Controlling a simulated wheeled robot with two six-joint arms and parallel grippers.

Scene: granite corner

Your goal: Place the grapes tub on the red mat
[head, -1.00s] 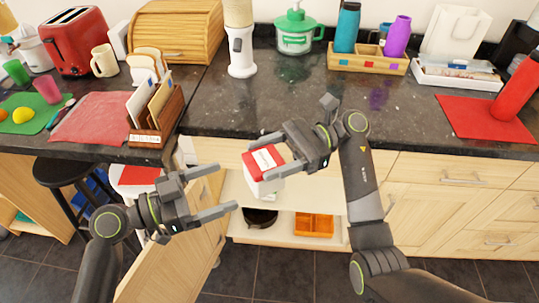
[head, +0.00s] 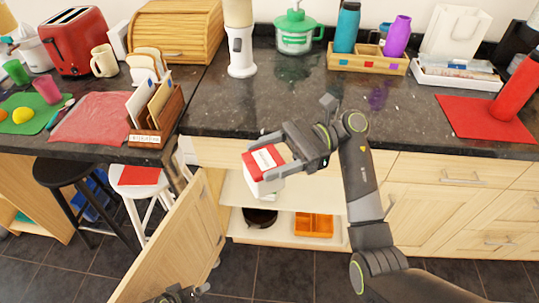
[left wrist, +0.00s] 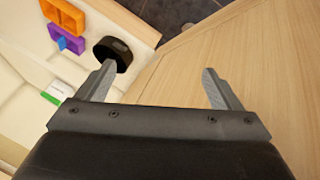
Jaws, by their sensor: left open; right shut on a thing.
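A white tub with a red lid (head: 264,166), which looks like the grapes tub, is held by my right gripper (head: 268,160) in front of the counter edge, above the open lower cabinet. Its label is too small to read. The red mat (head: 462,117) lies on the right part of the dark counter, with a red bottle (head: 515,90) standing on its right side. My left gripper (left wrist: 158,70) is open and empty in the left wrist view, beside the wooden cabinet door; only a bit of it shows at the bottom of the head view.
A paler red mat (head: 92,118) lies on the left counter beside a letter rack (head: 160,120). A wooden caddy (head: 368,62) and a white tray (head: 455,75) stand behind the red mat. The middle counter is clear. An open cabinet door (head: 180,245) stands below.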

